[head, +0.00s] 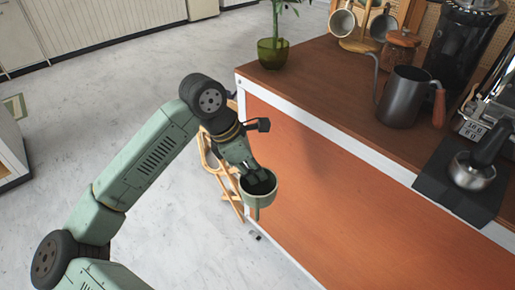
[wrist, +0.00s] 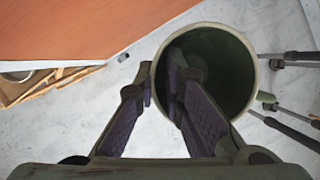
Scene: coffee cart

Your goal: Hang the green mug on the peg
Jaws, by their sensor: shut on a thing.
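The green mug (head: 259,201) hangs in the air beside the counter's left front side, opening upward. My gripper (head: 257,178) is shut on its wall. In the wrist view the mug (wrist: 247,45) shows its open mouth and dark empty inside; one finger of my gripper (wrist: 160,80) is inside the mouth and the other is outside the wall. At the counter's back, a wooden stand (head: 360,44) holds metal cups (head: 342,22). Which peg is free cannot be told, as the stand's top is cut off by the frame.
The wooden counter top (head: 310,85) carries a plant in a green glass pot (head: 273,54), a grey kettle (head: 403,97), a glass jar (head: 399,48), a dark grinder (head: 462,40) and a portafilter (head: 472,170) on a black mat. A folding wooden stool (head: 222,168) stands behind my gripper.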

